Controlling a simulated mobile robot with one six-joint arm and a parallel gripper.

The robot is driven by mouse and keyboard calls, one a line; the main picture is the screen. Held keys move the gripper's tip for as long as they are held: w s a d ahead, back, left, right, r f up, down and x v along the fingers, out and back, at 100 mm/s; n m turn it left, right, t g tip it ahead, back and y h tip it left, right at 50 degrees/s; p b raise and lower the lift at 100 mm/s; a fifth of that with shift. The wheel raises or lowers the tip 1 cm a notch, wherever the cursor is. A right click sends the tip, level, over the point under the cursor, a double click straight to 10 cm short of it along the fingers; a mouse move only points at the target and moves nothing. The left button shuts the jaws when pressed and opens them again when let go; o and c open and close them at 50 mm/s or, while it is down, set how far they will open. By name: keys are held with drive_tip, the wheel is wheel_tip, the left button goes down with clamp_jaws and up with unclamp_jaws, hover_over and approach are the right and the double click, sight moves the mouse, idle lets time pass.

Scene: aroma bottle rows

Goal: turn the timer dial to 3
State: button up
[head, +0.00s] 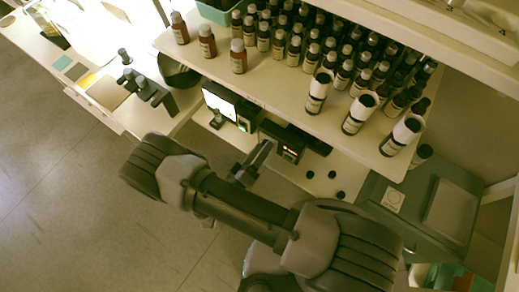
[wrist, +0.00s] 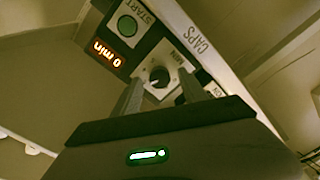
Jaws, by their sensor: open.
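The timer dial (wrist: 158,77) is a small round dark knob with a pale pointer mark, on a light panel in the wrist view. The orange display (wrist: 107,53) beside it reads "0 min", seen upside down. My gripper (wrist: 160,80) is open, its two fingers on either side of the dial in the picture; whether they touch it I cannot tell. In the head view my gripper (head: 258,158) is just left of the dark timer box (head: 284,138), whose lit orange display (head: 291,152) shows. The dial itself is not clear there.
A green START button (wrist: 127,26) is beside the display, and a CAPS label (wrist: 201,46) is on the edge nearby. Above the box, a shelf (head: 200,66) holds many dark bottles. A bright screen device (head: 219,103) stands to the left. Small black caps (head: 332,174) lie to the right.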

drive_tip(key=p+v, duration=0.2)
drive_tip(key=v, duration=1.5)
drive_tip(key=shift+s, duration=0.2)
drive_tip(key=shift+a, duration=0.15)
drive_tip(key=w+d+r+m+g+y, duration=0.1)
drive_tip(key=w+d+r+m+g, duration=0.15)
drive_tip(key=r+g, duration=0.35)
drive_tip(key=w+d+r+m+g+y, duration=0.1)
drive_tip(key=d+r+m+g, duration=0.2)
drive_tip(key=r, duration=0.5)
drive_tip(key=w+d+r+m+g+y, duration=0.1)
drive_tip(key=w+d+r+g, duration=0.15)
drive_tip(key=r+g, duration=0.4)
drive_tip(key=s+d+r+t+y, duration=0.1)
drive_tip(key=d+r+t+y, duration=0.2)
drive_tip(key=r, duration=0.5)
drive_tip(key=s+d+r+m+t+y, duration=0.1)
drive_tip(key=d+r+t+y, duration=0.3)
drive_tip(key=r, duration=0.5)
drive_tip(key=s+d+y, duration=0.1)
drive_tip(key=d+y, duration=0.1)
drive_tip(key=y, duration=0.1)
drive_tip(key=shift+s+d, duration=0.25)
drive_tip(key=shift+d, duration=0.05)
